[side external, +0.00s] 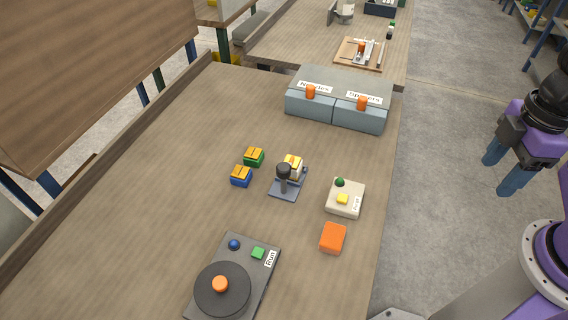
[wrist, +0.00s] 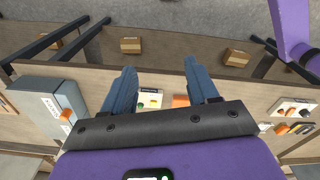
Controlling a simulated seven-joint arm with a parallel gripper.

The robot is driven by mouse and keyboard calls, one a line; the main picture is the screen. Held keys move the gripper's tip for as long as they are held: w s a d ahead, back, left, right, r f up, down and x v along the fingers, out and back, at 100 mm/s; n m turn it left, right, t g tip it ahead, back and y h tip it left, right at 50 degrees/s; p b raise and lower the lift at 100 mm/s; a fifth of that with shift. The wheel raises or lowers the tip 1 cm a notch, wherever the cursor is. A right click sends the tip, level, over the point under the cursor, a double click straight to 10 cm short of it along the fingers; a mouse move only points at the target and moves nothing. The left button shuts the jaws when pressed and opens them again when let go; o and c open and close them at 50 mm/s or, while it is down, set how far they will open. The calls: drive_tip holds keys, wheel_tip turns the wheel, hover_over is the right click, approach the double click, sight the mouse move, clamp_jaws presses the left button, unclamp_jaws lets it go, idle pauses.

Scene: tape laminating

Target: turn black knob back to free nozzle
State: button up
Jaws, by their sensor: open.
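The black knob (side external: 283,170) stands on a small blue-grey fixture (side external: 285,192) in the middle of the bench in the side view. A white and yellow piece (side external: 293,166) sits just behind the knob in that fixture; it may be the nozzle, but I cannot tell how it is held. My gripper (side external: 498,175) is open and empty, off the bench's right side and far from the knob. In the wrist view my two blue fingers (wrist: 160,72) are spread apart. I cannot make out the black knob there.
Yellow-topped green (side external: 254,157) and blue (side external: 241,176) blocks lie left of the fixture. A white box (side external: 346,207) and orange block (side external: 333,238) lie right. A turntable unit (side external: 258,272) is in front; a grey two-drawer box (side external: 338,104) stands behind. Bare bench lies left.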

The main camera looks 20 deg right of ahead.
drive_tip(key=w+a+r+m, duration=0.2)
drive_tip(key=w+a+m, duration=0.3)
drive_tip(key=w+a, duration=0.25)
drive_tip(key=w+a+r+m, duration=0.3)
drive_tip(key=w+a+m, duration=0.1)
drive_tip(key=w+a, duration=0.35)
drive_tip(key=m, duration=1)
approach(283, 167)
wheel_tip(283, 167, down, 9)
drive_tip(key=shift+w+a+r, duration=0.1)
drive_tip(key=shift+w+r, duration=0.05)
drive_tip(key=c, duration=1)
